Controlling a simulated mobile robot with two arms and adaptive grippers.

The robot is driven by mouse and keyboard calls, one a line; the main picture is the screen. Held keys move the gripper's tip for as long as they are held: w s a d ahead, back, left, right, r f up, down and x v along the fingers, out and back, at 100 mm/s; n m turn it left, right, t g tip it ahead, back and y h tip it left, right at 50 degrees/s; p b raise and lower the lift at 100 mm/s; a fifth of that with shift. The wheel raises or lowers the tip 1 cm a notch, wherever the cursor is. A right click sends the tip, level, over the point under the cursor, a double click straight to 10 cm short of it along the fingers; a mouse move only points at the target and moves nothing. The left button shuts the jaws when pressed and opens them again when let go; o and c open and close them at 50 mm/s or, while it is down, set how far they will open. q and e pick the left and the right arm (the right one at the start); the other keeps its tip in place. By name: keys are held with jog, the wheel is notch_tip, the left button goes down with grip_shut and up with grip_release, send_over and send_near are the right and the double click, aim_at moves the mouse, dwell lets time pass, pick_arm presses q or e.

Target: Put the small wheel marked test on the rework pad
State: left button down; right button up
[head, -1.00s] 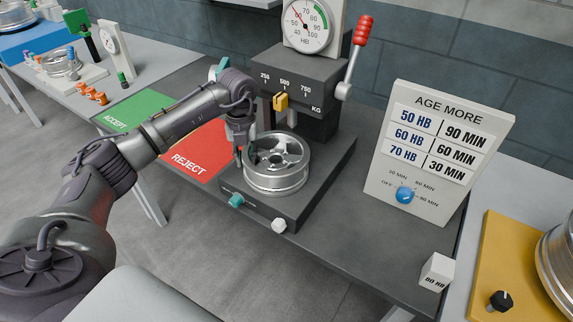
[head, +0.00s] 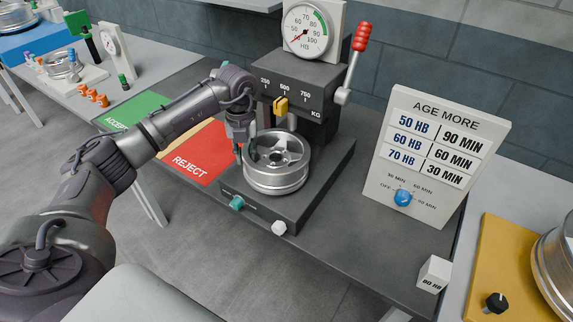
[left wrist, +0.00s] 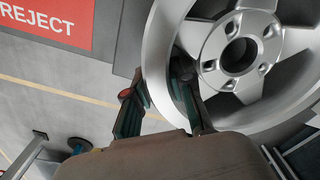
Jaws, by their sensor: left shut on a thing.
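A small silver spoked wheel (head: 277,165) sits on the dark base of the hardness tester; it also shows in the left wrist view (left wrist: 158,50). No test mark is readable on it. My left gripper (head: 242,150) is shut on its left rim. In the left wrist view one finger of the gripper (left wrist: 163,95) is outside the rim and the other inside. A tan-yellow pad (head: 205,136), likely the rework pad, lies between the green ACCEPT pad (head: 135,108) and the red REJECT pad (head: 198,160), partly hidden by my arm. My right gripper is not in view.
The tester's column (head: 325,125) and red-handled lever (head: 361,38) stand behind the wheel. An AGE MORE panel (head: 436,150) stands to the right, with a white 80 HB block (head: 433,273) in front. The dark bench between is clear.

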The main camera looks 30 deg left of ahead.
pick_arm(q)
jog(key=shift+w+r+p, duration=0.25)
jog(key=shift+r+p, duration=0.4)
jog(key=shift+r, duration=0.55)
jog(key=shift+r+p, duration=1.05)
jog(key=shift+r, duration=0.45)
